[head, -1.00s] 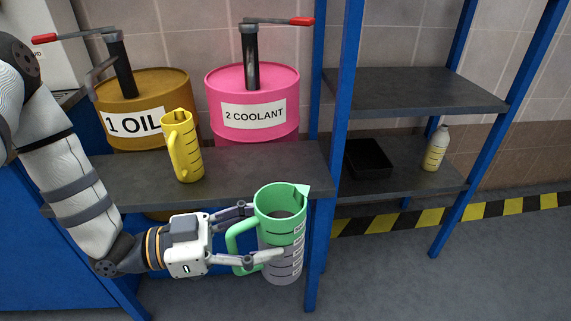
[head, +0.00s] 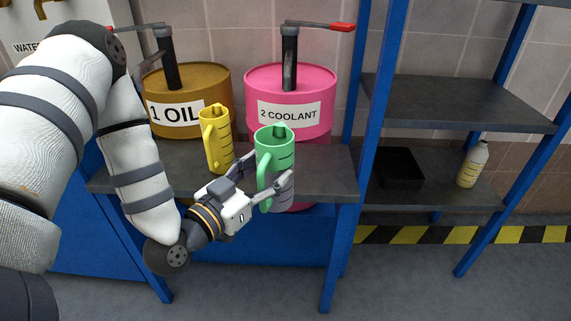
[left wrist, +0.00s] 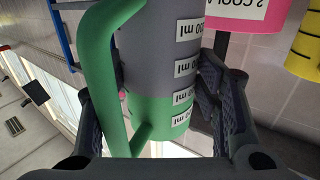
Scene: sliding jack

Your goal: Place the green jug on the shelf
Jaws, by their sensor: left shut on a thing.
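The green jug (head: 273,160) has a grey lower body with white volume labels and a green handle. My left gripper (head: 272,185) is shut on it, with one finger on each side of the body. In the head view the jug is upright in front of the pink drum, over the front part of the dark shelf (head: 331,178). I cannot tell whether its base touches the shelf. My right gripper is not in view.
A yellow jug (head: 217,142) stands on the shelf just left of the green jug. Behind are the brown oil drum (head: 217,85) and the pink coolant drum (head: 325,85). Blue posts (head: 375,120) border the shelf; a black tray (head: 400,168) and bottle (head: 473,165) are right.

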